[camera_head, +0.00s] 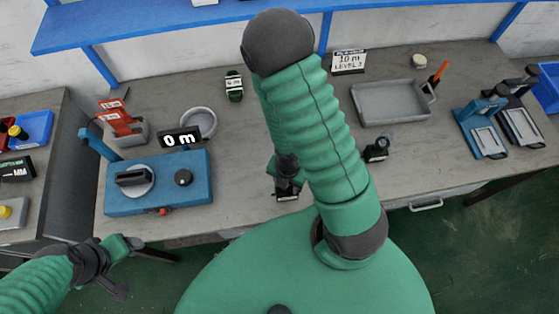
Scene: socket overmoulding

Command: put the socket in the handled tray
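My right gripper (288,191) is low over the bench's front middle, left of that piece, partly hidden by my own arm. Its fingers are too small and dark to read. My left gripper (128,266) is at the lower left, off the bench's front edge, far from the tray.
A dark green-marked item (234,86) lies further back. Blue-and-black devices (482,130) stand right of the tray. A blue shelf (180,25) spans the back.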

